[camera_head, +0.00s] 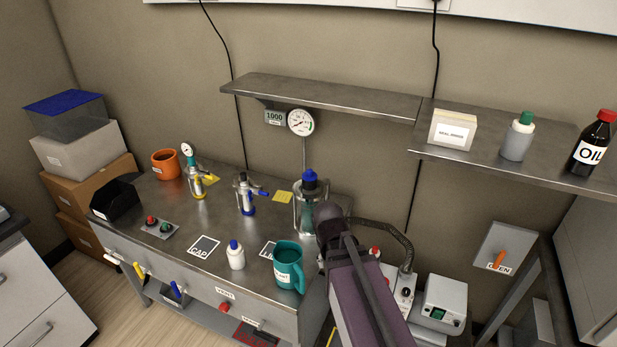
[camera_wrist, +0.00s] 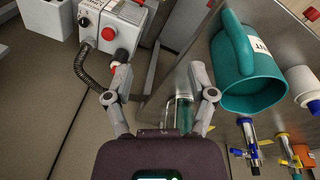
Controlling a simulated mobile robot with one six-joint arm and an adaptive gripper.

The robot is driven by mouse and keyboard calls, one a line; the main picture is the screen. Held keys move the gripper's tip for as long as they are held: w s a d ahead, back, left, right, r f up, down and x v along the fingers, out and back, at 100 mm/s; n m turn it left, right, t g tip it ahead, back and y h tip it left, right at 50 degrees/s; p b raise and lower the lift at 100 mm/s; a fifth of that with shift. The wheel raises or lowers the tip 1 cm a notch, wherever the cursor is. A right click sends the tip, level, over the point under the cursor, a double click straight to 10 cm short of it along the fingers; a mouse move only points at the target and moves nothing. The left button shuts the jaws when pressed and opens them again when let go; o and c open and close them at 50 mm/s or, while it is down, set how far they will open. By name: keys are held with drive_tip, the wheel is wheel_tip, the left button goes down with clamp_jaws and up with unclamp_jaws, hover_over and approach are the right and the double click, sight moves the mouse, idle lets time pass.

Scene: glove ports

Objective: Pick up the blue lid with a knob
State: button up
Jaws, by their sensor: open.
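A blue lid with a knob (camera_head: 309,180) sits on top of a clear glass jar (camera_head: 309,212) near the back right of the metal bench. In the wrist view a clear and teal vessel (camera_wrist: 182,113), possibly this jar, is partly covered by my gripper; no blue lid can be made out there. My gripper (camera_wrist: 160,78) has its two fingers spread apart with nothing between them. In the head view my dark arm reaches up from the bottom, and its end is just right of the jar; the fingers are hidden there.
A teal mug (camera_head: 288,268) stands in front of the jar, with a white bottle with a blue cap (camera_head: 236,258) to its left. Blue and yellow valves (camera_head: 245,195) stand left of the jar. A wall shelf (camera_head: 320,95) hangs above. A grey control box (camera_head: 440,302) is at the right.

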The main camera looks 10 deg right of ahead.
drive_tip(key=w+a+r+m+t+h, duration=0.1)
drive_tip(key=w+r+m+t+h, duration=0.35)
drive_tip(key=w, duration=0.65)
drive_tip(key=m+t+h+p, duration=0.2)
drive_tip(key=m+t+h, duration=0.1)
drive_tip(key=t, duration=0.2)
approach(309, 173)
drive_tip(key=s+a, duration=0.2)
drive_tip(key=shift+r, duration=0.45)
drive_tip(key=shift+w+d, duration=0.1)
drive_tip(key=b+x, duration=0.3)
drive_tip(key=x, duration=0.4)
drive_tip(key=shift+f, duration=0.15)
drive_tip(key=shift+w+d+f, duration=0.15)
drive_tip(key=shift+w+d, duration=0.35)
